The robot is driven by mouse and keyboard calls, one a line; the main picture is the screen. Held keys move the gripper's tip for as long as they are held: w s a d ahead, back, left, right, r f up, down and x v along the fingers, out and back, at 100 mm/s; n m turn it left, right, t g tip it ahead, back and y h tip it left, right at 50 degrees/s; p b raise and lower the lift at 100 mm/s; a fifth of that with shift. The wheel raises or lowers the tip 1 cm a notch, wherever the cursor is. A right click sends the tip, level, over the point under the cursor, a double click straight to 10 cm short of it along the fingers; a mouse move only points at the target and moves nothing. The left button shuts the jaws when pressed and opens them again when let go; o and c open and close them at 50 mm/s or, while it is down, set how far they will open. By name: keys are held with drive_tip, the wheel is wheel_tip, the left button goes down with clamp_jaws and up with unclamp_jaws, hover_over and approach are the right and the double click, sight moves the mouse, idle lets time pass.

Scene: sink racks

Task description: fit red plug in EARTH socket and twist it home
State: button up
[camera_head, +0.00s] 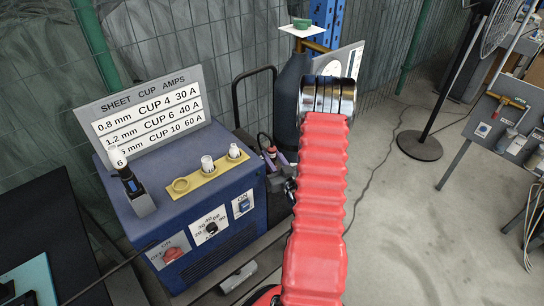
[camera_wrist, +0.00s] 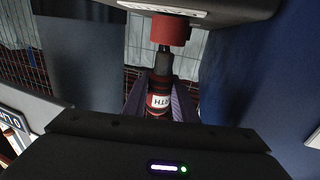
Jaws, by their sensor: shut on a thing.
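In the wrist view my gripper (camera_wrist: 161,86) is shut on the red plug (camera_wrist: 158,112), with a purple-grey finger on each side. The plug has a red body, a white band with partly readable upside-down lettering, and a dark grey front with a thin tip. The tip points up the picture at a red socket collar (camera_wrist: 171,32) under a dark panel. Tip and collar meet or overlap in the picture; I cannot tell whether the tip is inside. A white label above the collar is too oblique to read.
A blue welding machine (camera_head: 190,225) carries a cup-amps sign (camera_head: 145,110), a yellow cup rack (camera_head: 207,178) and front switches. A dark gas cylinder (camera_head: 290,95) stands behind. A fan (camera_head: 420,145) and a tool board (camera_head: 505,125) are right; the floor between is mostly clear.

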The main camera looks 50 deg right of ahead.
drive_tip(key=shift+f, duration=1.6)
drive_tip(key=o, duration=1.2)
drive_tip(key=shift+s, duration=0.15)
drive_tip(key=v, duration=1.3)
drive_tip(key=shift+s+a, duration=0.15)
drive_tip(key=shift+s, duration=0.1)
drive_tip(key=shift+f, duration=0.1)
